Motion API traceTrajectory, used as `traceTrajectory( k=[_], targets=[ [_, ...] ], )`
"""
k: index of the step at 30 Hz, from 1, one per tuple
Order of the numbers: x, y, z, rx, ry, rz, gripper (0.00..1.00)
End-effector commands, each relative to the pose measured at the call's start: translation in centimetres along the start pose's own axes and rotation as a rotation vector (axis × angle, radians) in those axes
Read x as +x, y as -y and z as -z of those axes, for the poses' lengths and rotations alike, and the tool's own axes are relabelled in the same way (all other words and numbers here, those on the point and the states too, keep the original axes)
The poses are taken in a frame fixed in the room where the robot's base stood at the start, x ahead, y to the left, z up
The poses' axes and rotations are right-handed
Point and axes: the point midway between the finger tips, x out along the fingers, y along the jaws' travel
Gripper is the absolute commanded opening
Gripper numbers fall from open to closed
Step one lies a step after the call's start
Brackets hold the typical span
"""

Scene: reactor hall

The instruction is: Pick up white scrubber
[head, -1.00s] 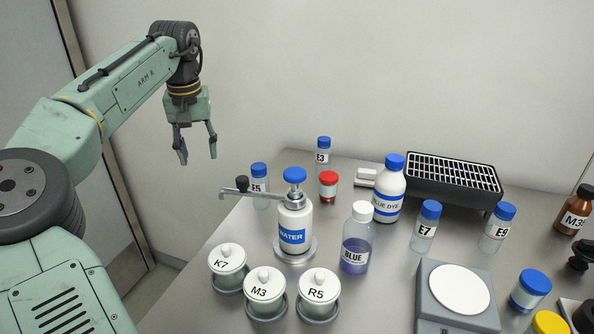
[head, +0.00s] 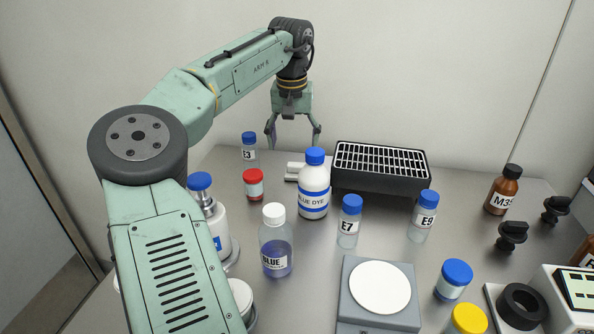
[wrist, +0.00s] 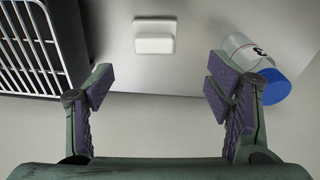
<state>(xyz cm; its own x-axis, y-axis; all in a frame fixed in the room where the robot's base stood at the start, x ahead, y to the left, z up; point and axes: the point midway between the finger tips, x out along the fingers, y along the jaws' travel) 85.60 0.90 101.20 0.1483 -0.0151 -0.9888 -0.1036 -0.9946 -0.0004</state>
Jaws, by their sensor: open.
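The white scrubber (head: 293,171) lies on the steel bench near its back edge, left of the black rack. In the head view the BLUE DYE bottle (head: 314,188) hides part of it. In the wrist view the scrubber (wrist: 155,37) is whole, a small white block with a raised grip, lying ahead of the fingers. My gripper (head: 293,139) is open and empty, pointing down above and behind the scrubber. In the wrist view its fingertips (wrist: 159,92) are apart, with bare surface between them.
The black rack (head: 380,184) stands right of the scrubber. The E3 vial (head: 249,155) and a red-capped jar (head: 253,186) stand to its left. A BLUE bottle (head: 275,250), E7 vial (head: 348,226) and scale (head: 380,312) are nearer. The wall is close behind.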

Motion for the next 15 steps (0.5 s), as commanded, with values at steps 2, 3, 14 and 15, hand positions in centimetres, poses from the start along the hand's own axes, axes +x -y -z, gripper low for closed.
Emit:
traceTrajectory(
  k=[2, 3, 14, 15],
  targets=[
    [1.1, -0.1, 0.0, 0.001, 0.001, 0.001, 0.73],
    [1.6, -0.1, 0.0, 0.001, 0.001, 0.001, 0.73],
    [4.7, -0.6, -0.6, 0.001, 0.001, 0.003, 0.73],
    [5.2, -0.7, -0.7, 0.001, 0.001, 0.004, 0.73]
  ],
)
